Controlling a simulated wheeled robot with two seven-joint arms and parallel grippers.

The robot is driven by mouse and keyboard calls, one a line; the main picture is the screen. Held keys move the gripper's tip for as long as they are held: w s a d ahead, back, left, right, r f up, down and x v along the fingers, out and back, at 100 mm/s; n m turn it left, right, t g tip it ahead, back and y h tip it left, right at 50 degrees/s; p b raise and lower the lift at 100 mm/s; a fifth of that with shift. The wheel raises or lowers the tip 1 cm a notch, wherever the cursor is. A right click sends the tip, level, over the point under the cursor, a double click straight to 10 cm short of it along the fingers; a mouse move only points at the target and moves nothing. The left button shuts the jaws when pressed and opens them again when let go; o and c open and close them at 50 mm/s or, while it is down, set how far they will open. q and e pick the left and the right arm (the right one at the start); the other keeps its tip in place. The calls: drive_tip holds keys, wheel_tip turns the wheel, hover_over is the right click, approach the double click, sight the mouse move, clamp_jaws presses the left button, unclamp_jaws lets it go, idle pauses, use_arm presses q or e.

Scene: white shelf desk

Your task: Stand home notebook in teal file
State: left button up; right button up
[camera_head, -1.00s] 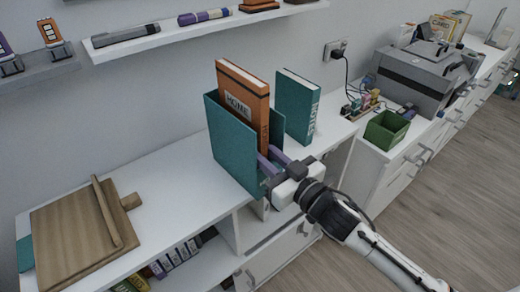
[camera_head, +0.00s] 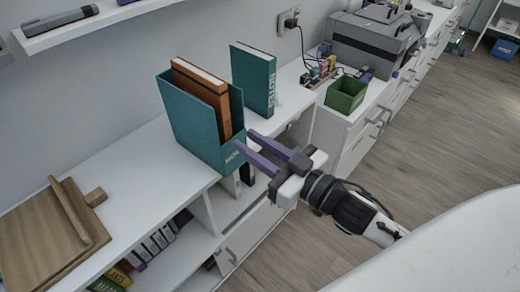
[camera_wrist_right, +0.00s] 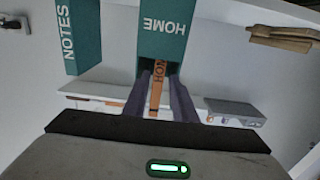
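The orange home notebook (camera_head: 206,95) stands upright inside the teal file (camera_head: 189,131) on the white desk. Its top edge and part of its spine show above and through the file's open front. In the right wrist view, the notebook (camera_wrist_right: 158,85) shows in the opening of the file (camera_wrist_right: 162,30), which is labelled HOME. My right gripper (camera_head: 245,147) is in front of the file, its purple fingers apart and empty. In the right wrist view, its fingers (camera_wrist_right: 160,95) spread on both sides of the notebook's spine, with no visible grip on it. My left gripper is not visible.
A teal notes book (camera_head: 254,80) stands just right of the file. A wooden board (camera_head: 50,240) lies at the desk's left. A green bin (camera_head: 346,94) and grey printer (camera_head: 373,45) are at the right. Bare desk lies between board and file.

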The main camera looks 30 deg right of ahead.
drive_tip(key=s+a+f+g+h, duration=0.1)
drive_tip(key=s+f+g, duration=0.2)
drive_tip(key=f, duration=0.7)
drive_tip(key=s+f+m+g+h, duration=0.1)
drive_tip(key=s+f+g, duration=0.1)
drive_tip(key=s+f, duration=0.6)
drive_tip(key=s+a+f+m+g+h, duration=0.1)
drive_tip(key=s+f+g, duration=0.2)
drive_tip(key=f, duration=0.9)
drive_tip(key=s, duration=0.3)
drive_tip(key=shift+s+a+g+h, duration=0.25)
drive_tip(key=shift+a+g+h, duration=0.05)
drive_tip(key=shift+h, duration=0.1)
drive_tip(key=shift+d, duration=0.1)
